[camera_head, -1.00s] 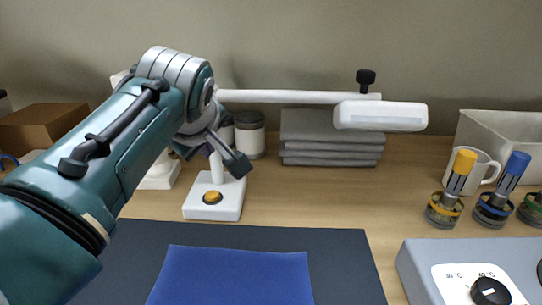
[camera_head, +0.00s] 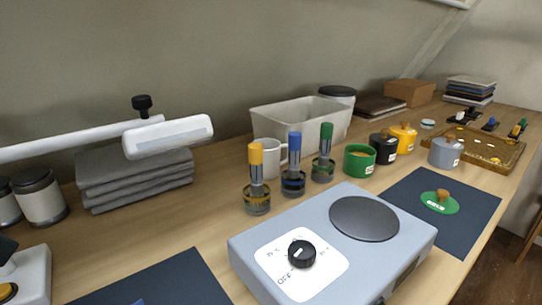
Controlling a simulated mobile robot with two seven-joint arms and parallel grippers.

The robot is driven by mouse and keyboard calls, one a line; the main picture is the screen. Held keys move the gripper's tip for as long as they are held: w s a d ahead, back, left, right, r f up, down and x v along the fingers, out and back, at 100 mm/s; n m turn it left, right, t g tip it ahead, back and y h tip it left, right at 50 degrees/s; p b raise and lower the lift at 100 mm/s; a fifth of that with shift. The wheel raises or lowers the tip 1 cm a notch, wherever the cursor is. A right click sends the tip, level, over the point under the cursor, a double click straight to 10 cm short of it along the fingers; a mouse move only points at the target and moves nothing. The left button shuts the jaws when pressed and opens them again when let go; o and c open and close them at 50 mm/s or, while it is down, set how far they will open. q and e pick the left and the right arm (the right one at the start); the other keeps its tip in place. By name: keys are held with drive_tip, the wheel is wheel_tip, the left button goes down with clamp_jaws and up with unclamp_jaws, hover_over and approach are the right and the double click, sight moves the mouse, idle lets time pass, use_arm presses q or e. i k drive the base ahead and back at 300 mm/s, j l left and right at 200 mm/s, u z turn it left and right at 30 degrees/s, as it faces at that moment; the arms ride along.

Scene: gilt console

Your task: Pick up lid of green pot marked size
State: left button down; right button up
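A green lid (camera_head: 439,203) with a brown knob and small white lettering lies on the dark mat at the right; I cannot read the lettering surely. The green pot (camera_head: 360,162) stands open behind the hotplate, up and left of the lid, with something tan inside. My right gripper is out of view.
A grey hotplate (camera_head: 280,240) fills the front middle. Blue, yellow and green-topped jars (camera_head: 292,180) stand behind it. Black (camera_head: 383,148), yellow (camera_head: 404,138) and grey (camera_head: 444,153) pots stand near the dark mat (camera_head: 470,190). A gilt tray (camera_head: 490,163) lies beyond. The mat around the lid is clear.

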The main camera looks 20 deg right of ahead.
sight(440, 201)
drive_tip(key=z, duration=1.7)
